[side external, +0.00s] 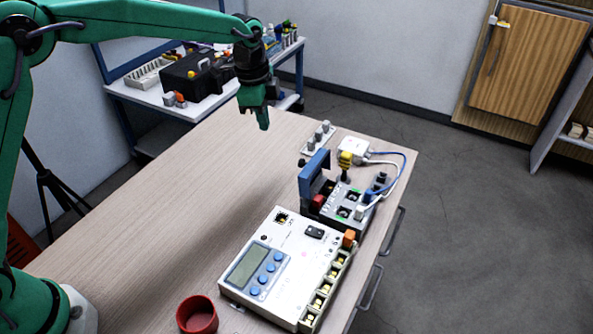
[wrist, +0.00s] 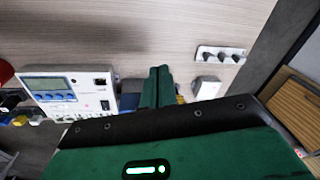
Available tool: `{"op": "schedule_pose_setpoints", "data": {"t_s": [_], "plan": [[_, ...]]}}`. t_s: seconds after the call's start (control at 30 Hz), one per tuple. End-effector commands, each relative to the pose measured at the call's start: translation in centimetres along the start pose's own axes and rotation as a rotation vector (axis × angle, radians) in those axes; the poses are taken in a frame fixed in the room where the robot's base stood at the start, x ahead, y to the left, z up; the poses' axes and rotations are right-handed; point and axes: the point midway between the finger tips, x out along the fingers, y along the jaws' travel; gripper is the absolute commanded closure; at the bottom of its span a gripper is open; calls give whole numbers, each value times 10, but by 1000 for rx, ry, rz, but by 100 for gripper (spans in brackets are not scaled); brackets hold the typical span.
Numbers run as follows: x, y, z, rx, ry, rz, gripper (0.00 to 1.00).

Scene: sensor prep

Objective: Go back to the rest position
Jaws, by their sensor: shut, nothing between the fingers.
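My gripper (side external: 263,119) hangs from the green arm above the far part of the wooden table (side external: 165,215), pointing down. It is shut with nothing in it and touches nothing. In the wrist view its green fingers (wrist: 157,78) lie together in front of the table top. They partly hide the grey device (side external: 345,210) with the raised blue lid. The white meter box (side external: 285,265) with a screen and blue buttons sits nearer; it also shows in the wrist view (wrist: 68,85).
A red cup (side external: 197,315) stands at the near table edge. A strip of grey knobs (side external: 318,138) and a white box (side external: 352,149) with cables lie at the far right. A side bench (side external: 185,108) carries a black case (side external: 195,75). The table's left half is clear.

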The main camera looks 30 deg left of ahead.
Motion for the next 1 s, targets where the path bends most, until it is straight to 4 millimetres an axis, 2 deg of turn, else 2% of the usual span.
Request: {"op": "schedule_pose_setpoints", "data": {"t_s": [0.37, 0.67, 1.0], "plan": [[-9, 2, 6, -25, 3, -7, 100], [-53, 20, 36, -177, 25, -46, 100], [-107, 62, 85, -425, 69, -102, 100]]}}
